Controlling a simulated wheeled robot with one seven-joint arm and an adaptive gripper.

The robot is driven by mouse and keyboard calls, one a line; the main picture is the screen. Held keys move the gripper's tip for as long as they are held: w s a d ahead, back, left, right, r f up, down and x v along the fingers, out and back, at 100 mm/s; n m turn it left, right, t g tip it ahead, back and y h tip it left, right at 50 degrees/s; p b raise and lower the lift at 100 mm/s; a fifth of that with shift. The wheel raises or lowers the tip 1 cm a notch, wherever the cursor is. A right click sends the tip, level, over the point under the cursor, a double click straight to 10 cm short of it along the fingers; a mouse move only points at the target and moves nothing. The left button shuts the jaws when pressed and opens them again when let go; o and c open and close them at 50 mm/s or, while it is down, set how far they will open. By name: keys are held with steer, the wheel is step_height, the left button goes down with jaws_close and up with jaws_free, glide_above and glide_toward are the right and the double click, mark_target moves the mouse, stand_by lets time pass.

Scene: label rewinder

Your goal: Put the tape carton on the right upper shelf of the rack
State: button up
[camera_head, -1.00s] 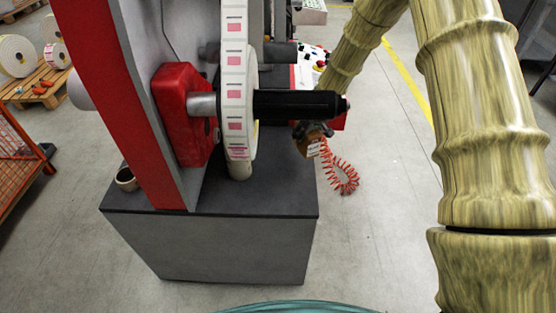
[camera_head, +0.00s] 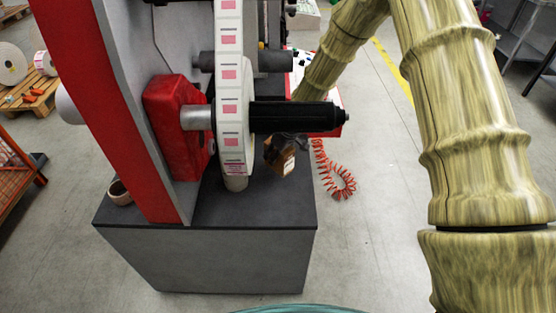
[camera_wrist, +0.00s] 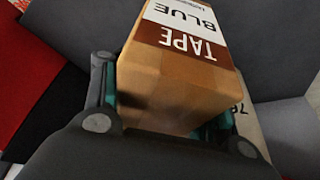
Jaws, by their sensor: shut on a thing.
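The tape carton (camera_wrist: 170,85) is a brown cardboard box with a white and dark label reading "TAPE" and "BLUE". It fills the middle of the wrist view, between the two fingers of my gripper (camera_wrist: 160,120). My gripper is shut on it. In the head view the carton (camera_head: 281,160) is small and partly hidden, tilted, just below the black spindle and beside the label roll. My gripper (camera_head: 290,142) there is mostly hidden behind the spindle. I cannot make out the rack's right upper shelf in these views.
The red and grey rewinder with its label roll (camera_head: 233,110) and black spindle (camera_head: 295,117) stands close to the carton. Its dark base (camera_head: 260,208) lies below. A coiled red hose (camera_head: 338,180) hangs to the right. Grey floor is open on the right.

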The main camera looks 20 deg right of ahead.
steer(key=shift+f+p, duration=0.55)
steer(key=shift+f, duration=1.55)
steer(key=o, duration=1.4)
